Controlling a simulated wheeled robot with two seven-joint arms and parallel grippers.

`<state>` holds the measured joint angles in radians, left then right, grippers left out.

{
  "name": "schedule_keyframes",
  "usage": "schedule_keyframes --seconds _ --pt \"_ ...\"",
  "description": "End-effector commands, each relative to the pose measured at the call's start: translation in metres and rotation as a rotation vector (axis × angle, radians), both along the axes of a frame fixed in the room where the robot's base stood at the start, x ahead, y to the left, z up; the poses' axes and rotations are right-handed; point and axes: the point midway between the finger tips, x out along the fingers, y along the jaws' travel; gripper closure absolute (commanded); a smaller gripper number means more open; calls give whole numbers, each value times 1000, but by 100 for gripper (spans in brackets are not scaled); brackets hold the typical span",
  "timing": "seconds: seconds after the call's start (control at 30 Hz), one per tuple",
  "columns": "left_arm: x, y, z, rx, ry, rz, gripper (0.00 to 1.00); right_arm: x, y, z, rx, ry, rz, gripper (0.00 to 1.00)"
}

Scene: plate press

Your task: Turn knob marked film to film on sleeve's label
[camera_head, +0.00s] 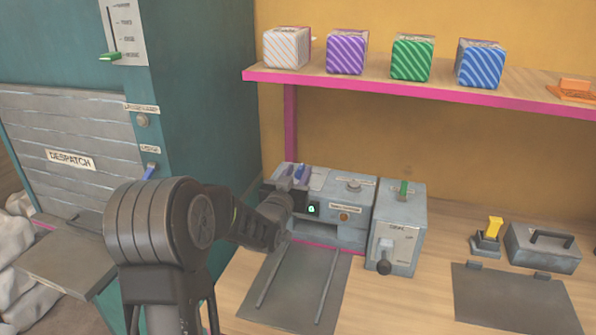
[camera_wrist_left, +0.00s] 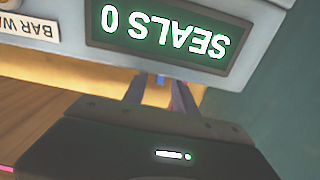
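A grey knob (camera_head: 354,185) sits on top of the grey sealing machine (camera_head: 350,230); its marking is too small to read. A sleeve and its label cannot be made out. My left gripper (camera_head: 287,187) reaches to the machine's left top corner, by small purple and blue parts (camera_head: 301,173). In the left wrist view, the fingers (camera_wrist_left: 160,92) are apart at their bases, with something purplish near the right one. Their tips are hidden behind the machine panel (camera_wrist_left: 160,70), so grip cannot be told. The panel display (camera_wrist_left: 160,33) reads "SEALS 0", upside down. My right gripper is out of view.
A grey box with a lever (camera_head: 385,255) stands right of the machine. A railed plate (camera_head: 295,290) lies in front. A pink-edged shelf (camera_head: 400,90) above holds striped boxes. A yellow-handled tool (camera_head: 490,235) and a dark plate (camera_head: 515,300) lie right. A teal cabinet (camera_head: 205,90) stands left.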

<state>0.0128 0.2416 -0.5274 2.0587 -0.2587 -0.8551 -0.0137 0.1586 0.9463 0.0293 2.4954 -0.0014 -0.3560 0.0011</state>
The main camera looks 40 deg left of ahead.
Motion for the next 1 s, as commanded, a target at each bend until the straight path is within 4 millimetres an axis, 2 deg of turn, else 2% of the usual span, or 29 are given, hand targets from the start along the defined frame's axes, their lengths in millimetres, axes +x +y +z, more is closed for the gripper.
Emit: schedule_keyframes --seconds 0.33,0.73,1.0 --pt "4 2 0 0 0 0 67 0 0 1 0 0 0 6" --pt "4 2 0 0 0 0 100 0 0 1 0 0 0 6" --pt "4 2 0 0 0 0 100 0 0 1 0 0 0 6"
